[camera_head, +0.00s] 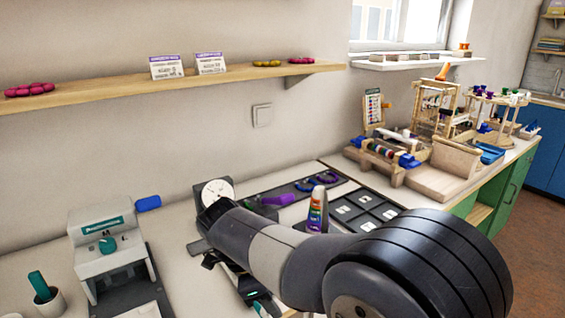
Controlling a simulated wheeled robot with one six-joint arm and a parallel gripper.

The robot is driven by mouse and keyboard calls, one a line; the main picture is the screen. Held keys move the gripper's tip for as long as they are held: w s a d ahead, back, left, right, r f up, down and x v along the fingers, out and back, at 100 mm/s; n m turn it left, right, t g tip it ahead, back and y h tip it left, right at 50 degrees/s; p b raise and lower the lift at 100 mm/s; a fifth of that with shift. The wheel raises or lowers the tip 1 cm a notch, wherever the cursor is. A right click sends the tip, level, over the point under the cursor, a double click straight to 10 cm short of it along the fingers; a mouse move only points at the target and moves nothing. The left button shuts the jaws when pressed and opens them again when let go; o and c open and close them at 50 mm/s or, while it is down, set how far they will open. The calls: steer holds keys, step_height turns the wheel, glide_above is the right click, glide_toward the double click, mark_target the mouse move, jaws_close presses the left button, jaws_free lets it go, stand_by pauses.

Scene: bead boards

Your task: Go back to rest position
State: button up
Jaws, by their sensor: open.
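My arm reaches in from the lower right, its dark round joint and grey links filling the lower middle of the view. My gripper (230,274) shows only partly, as dark parts below the wrist at the left end of the arm. It is open, and I see nothing held in it.
A round dial gauge (215,193) stands just behind the wrist. A striped cone (317,211) and a dark compartment tray (363,211) are close behind the arm. A cup (49,303) is at lower left. Wooden racks (436,104) stand at the back right. A wall shelf (120,93) runs above.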

steer(key=w+d+n, duration=0.1)
steer(key=n, duration=0.1)
steer(key=w+d+n+t, duration=0.1)
steer(key=w, duration=0.1)
steer(key=shift+n+y, duration=0.3)
steer(key=shift+n, duration=0.1)
steer(key=w+n, duration=0.1)
steer(key=w+d+n+t, duration=0.1)
steer(key=w+n, duration=0.1)
steer(key=shift+n+t+y, duration=0.3)
steer(key=w+n, duration=0.2)
steer(key=w+n+y+p, duration=0.1)
steer(key=n, duration=0.1)
steer(key=shift+w+a+r+t, duration=0.1)
steer(key=shift+w+a+t, duration=0.05)
steer(key=shift+w+t, duration=0.25)
steer(key=w+n+p, duration=0.1)
steer(key=w+a+n+y+p, duration=0.1)
steer(key=n, duration=0.1)
steer(key=shift+w+t, duration=0.3)
steer(key=shift+s+a+r+n+y, duration=0.15)
steer(key=shift+s+r, duration=0.15)
steer(key=shift+r, duration=0.4)
steer(key=shift+s+a+r+n+y, duration=0.15)
steer(key=shift+s+r, duration=0.1)
steer(key=shift+r, duration=0.45)
steer(key=shift+d, duration=0.1)
